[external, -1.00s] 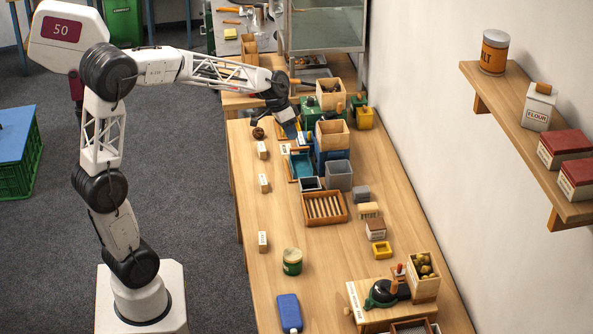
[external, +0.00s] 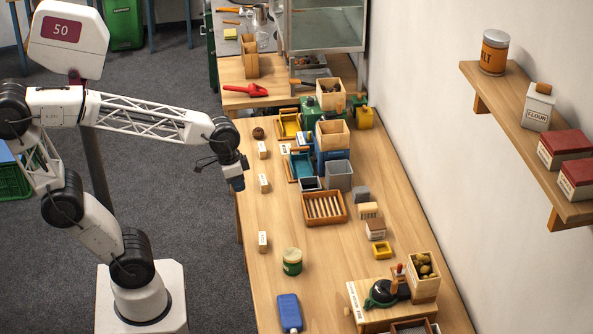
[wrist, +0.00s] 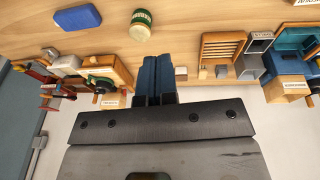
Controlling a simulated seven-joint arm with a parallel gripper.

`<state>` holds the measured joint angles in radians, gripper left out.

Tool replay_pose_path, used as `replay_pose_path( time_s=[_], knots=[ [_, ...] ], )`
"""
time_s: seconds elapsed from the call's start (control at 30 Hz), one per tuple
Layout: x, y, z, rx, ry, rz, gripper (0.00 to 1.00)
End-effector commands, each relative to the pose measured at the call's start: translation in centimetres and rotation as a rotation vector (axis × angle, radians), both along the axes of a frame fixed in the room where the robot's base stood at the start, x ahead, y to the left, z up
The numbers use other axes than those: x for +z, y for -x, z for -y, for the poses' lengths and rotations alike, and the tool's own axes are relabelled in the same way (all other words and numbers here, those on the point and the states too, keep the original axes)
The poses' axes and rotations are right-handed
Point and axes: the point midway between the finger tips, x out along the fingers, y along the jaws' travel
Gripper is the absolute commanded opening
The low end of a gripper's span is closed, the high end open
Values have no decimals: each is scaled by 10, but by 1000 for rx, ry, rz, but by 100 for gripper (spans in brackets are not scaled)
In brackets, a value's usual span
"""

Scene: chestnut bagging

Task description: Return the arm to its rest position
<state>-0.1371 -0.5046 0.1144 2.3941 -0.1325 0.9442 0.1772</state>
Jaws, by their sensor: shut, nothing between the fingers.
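My gripper (external: 236,180) is at the left edge of the long wooden table in the external view, pointing down with nothing held. In the wrist view its two dark blue fingers (wrist: 157,78) are together with nothing between them. A small brown chestnut-like lump (external: 258,133) lies on the table beyond the gripper, near a white label block (external: 262,150).
On the table (external: 265,215) stand a green jar (external: 292,261), a blue flat box (external: 289,312), a slatted wooden tray (external: 325,208) and several bins. A red-handled tool (external: 246,90) lies on the far table. A wall shelf (external: 520,125) is at right.

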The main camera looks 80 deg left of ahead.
Motion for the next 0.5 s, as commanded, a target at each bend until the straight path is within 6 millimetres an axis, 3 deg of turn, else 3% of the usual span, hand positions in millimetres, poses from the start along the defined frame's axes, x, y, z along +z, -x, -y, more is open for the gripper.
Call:
replay_pose_path(
  time_s=[0.2,0.5],
  knots=[
    [-11,49,26,-28,-48,14,0],
    [-21,78,36,-39,-79,24,0]
  ],
)
